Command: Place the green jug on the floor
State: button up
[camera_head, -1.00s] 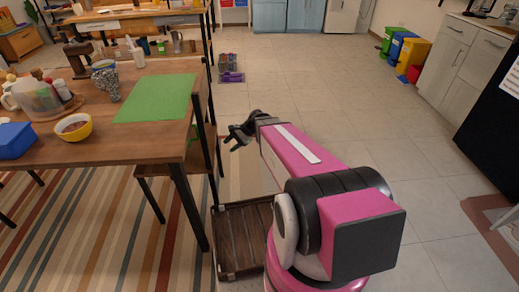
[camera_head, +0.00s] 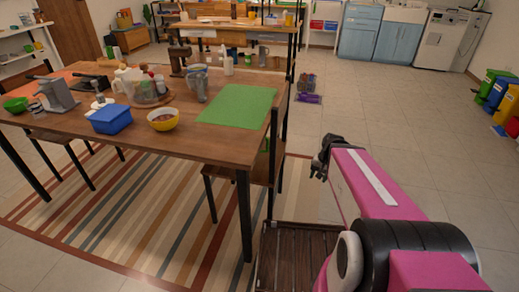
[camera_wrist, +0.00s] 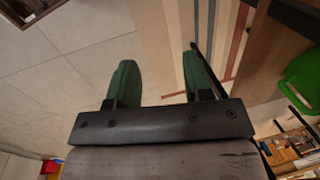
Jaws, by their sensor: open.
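My gripper (camera_head: 322,160) is held out in front of the base, to the right of the wooden table. In the wrist view its two fingers (camera_wrist: 160,64) are spread apart with nothing between them. A rounded bright green thing, likely the green jug (camera_wrist: 304,76), is cut off by the right edge of the wrist view. It is beside the gripper and apart from the fingers.
The wooden table (camera_head: 205,150) carries a green mat (camera_head: 238,105), a yellow bowl (camera_head: 163,119), a blue box (camera_head: 110,120) and jars. A dark slatted wooden platform (camera_head: 298,255) lies at the front. A purple crate (camera_head: 308,98) sits farther back.

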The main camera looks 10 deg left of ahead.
jog(key=w+a+m+t+y, duration=0.2)
jog(key=w+a+m+y, duration=0.3)
jog(key=w+a+m, duration=0.1)
jog(key=w+a+f+m+t+y, duration=0.1)
jog(key=w+a+m+t+y, duration=0.1)
jog(key=w+a+m+y, duration=0.3)
jog(key=w+a+f+m+t+y, duration=0.1)
jog(key=w+a+m+t+y, duration=0.1)
jog(key=w+a+m+y, duration=0.3)
jog(key=shift+w+a+f+m, duration=0.1)
jog(key=shift+w+a+m, duration=0.55)
jog(key=shift+w, duration=0.25)
jog(key=shift+w+a+m, duration=0.65)
jog(key=shift+w+m, duration=0.05)
jog(key=shift+w, duration=0.2)
jog(key=shift+w+a+f+m, duration=0.1)
jog(key=shift+w+a+m, duration=0.55)
jog(key=shift+w, duration=0.25)
jog(key=shift+s+x, duration=0.15)
jog(key=shift+x, duration=1.25)
jog(key=shift+s+x, duration=0.1)
jog(key=shift+x, duration=1.3)
grip_shut()
